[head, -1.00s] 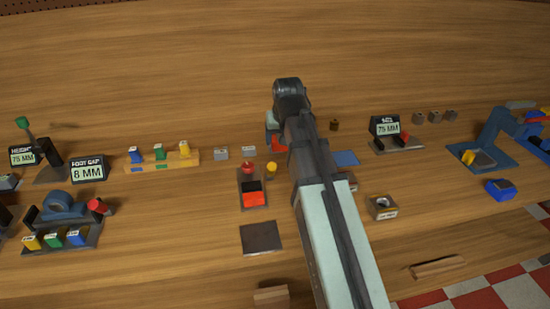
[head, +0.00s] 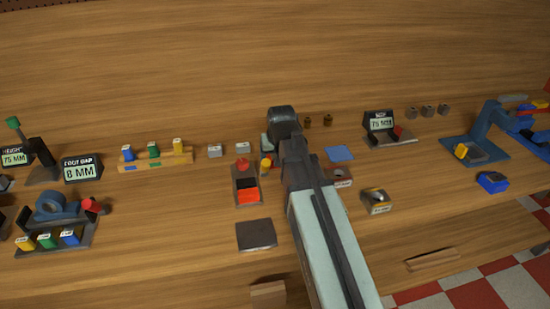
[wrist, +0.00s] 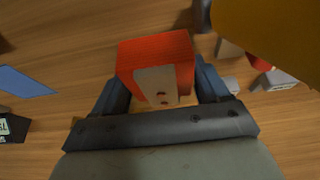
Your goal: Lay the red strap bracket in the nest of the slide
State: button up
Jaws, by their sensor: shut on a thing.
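The red strap bracket (wrist: 155,54) appears in the wrist view as a red block with a pale plate with dark holes on its near face. My gripper (wrist: 162,92) is shut on it, with a blue finger at each side. In the head view my dark wrist and pale forearm hide the fingertips and the bracket. A dark fixture with a red knob and an orange-red block in it (head: 247,197) stands just left of my arm. It may be the slide, but I cannot tell, and no empty nest shows clearly.
A large yellow shape (wrist: 275,35) fills the wrist view's upper right, close to the camera. A dark flat plate (head: 256,235) lies in front.

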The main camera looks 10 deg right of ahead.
jog(key=shift+f, duration=0.6)
jog(key=shift+f, duration=0.1)
jog(key=o, duration=1.1)
jog(key=shift+v, duration=6.15)
